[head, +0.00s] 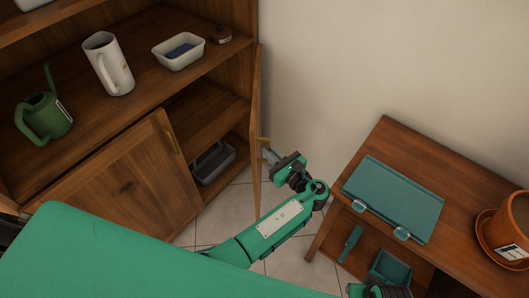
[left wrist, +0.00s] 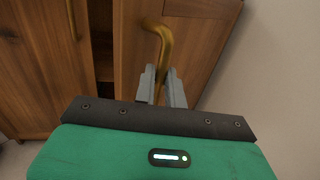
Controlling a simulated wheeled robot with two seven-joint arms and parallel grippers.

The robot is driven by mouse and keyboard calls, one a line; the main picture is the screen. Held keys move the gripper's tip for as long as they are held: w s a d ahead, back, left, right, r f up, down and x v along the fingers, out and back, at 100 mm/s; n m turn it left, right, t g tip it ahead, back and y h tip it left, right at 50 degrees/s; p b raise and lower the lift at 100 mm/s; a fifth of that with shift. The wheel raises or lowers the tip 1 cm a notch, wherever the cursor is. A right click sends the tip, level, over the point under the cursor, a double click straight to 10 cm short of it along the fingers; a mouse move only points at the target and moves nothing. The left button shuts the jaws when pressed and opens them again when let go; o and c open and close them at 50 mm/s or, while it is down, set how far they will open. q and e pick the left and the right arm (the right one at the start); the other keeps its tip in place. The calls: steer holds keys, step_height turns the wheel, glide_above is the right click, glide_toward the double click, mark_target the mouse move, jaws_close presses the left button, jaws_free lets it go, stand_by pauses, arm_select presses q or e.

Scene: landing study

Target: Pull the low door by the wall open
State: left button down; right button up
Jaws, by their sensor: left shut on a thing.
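The low door by the wall (head: 257,125) stands swung out from the cabinet and shows nearly edge-on in the head view. Its brass handle (left wrist: 160,42) is a bent bar in the left wrist view, on a brown wooden panel. My left gripper (head: 268,153) is at the outer face of this door, on the wall side. In the left wrist view its grey fingers (left wrist: 162,86) are shut on the lower part of the handle. The fingers hide part of the handle. My right gripper's fingers are not visible.
The other low door (head: 120,185) is closed. A grey bin (head: 212,160) sits inside the open compartment. A watering can (head: 43,113), a white jug (head: 108,63) and a white tub (head: 178,50) stand above. A wooden table (head: 375,140) is close to the right of my left arm.

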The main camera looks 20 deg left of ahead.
arm_select(q)
steer(key=shift+w+r, duration=0.15)
steer(key=c, duration=1.5)
jaws_free()
steer(key=shift+a, duration=0.1)
